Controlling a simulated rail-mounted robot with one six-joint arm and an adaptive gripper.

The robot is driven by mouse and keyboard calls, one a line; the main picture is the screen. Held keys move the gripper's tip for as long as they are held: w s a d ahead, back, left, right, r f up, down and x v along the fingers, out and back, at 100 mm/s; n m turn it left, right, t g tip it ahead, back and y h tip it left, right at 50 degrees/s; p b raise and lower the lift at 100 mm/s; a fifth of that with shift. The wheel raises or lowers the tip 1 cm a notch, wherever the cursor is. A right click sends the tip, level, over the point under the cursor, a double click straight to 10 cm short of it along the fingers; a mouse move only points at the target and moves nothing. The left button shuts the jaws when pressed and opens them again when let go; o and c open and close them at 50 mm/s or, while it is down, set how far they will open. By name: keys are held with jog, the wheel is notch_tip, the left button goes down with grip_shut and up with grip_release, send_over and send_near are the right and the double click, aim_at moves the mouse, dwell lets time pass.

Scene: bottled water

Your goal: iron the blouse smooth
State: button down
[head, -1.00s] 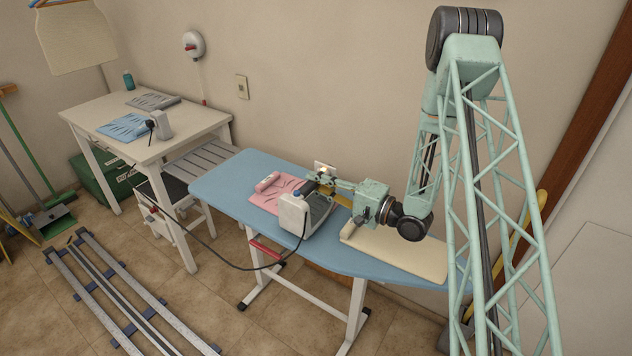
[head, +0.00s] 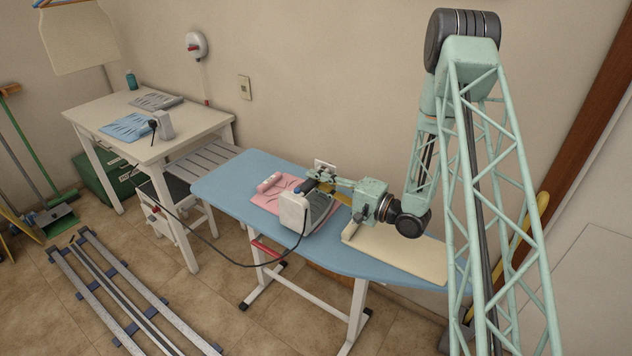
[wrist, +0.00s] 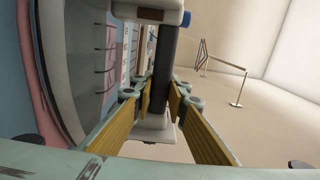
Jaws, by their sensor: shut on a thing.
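The pink blouse (head: 264,203) lies on the blue ironing board (head: 220,181), with dark crease lines showing on its visible part. My gripper (head: 318,184) is shut on the handle of the iron. The iron (head: 293,211) is white and grey with a dark cord, and it sits over the blouse's right part, hiding some of it. In the wrist view the iron's dark handle (wrist: 165,70) stands between my yellow-padded fingers (wrist: 160,104). A strip of pink cloth shows at the left of that view. I cannot tell whether the soleplate touches the cloth.
A cream board (head: 400,252) lies on the right part of the ironing board. The cord (head: 222,262) hangs in a loop off the front edge. A white table (head: 180,113) at the back left holds a blue folded garment (head: 127,127) and another plug-like device (head: 163,125).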

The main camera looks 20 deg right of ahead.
jog(key=shift+w, duration=1.05)
jog(key=shift+w+r+p, duration=0.15)
jog(key=shift+w+p, duration=0.2)
jog(key=shift+w, duration=1.25)
jog(key=shift+w, duration=0.15)
jog(key=shift+w+a, duration=0.1)
jog(key=shift+w, duration=1.35)
jog(key=shift+a, duration=0.15)
